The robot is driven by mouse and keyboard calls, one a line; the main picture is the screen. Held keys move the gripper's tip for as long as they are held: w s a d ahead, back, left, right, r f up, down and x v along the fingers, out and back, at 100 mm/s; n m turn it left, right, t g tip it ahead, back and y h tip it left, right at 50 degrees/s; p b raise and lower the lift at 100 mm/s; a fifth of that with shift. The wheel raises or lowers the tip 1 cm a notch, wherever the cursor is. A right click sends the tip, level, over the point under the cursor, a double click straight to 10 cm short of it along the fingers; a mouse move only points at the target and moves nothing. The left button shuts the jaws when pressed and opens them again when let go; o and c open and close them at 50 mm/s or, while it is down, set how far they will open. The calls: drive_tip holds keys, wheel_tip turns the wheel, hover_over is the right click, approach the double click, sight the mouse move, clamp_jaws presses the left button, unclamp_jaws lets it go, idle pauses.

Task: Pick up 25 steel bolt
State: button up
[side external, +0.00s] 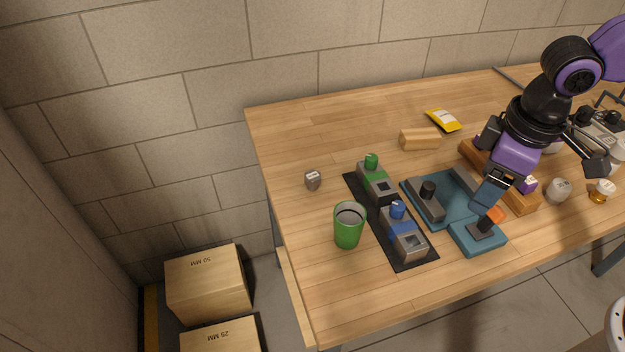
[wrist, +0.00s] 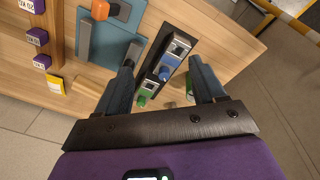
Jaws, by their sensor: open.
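A small grey metal piece (side external: 313,180) stands alone near the table's left side; its top marking is too small to read. A rounder silver piece (side external: 559,190) stands at the right, beside a brass-and-white piece (side external: 600,191). I cannot tell which is the 25 steel bolt. My gripper (side external: 490,198) is above the teal fixture (side external: 444,207), to the right of the lone grey piece and apart from it. In the wrist view my gripper (wrist: 162,72) is open, with nothing between its fingers.
A black mat (side external: 424,250) holds blue-topped and green-topped grey blocks. A green cup (side external: 348,226) stands to its left. A wooden rack (side external: 522,203) with purple-labelled pieces lies under my arm. A wood block (side external: 420,138) and yellow packet (side external: 443,120) lie behind. The back left is clear.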

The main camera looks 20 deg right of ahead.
drive_tip(key=w+a+m+t, duration=0.2)
drive_tip(key=w+a+m, duration=0.4)
drive_tip(key=w+a, duration=0.7)
drive_tip(key=m+t+h, duration=0.1)
drive_tip(key=m, duration=0.4)
approach(313, 177)
drive_tip(key=x, duration=1)
drive_tip(key=shift+w, duration=0.1)
drive_tip(key=c, duration=1.2)
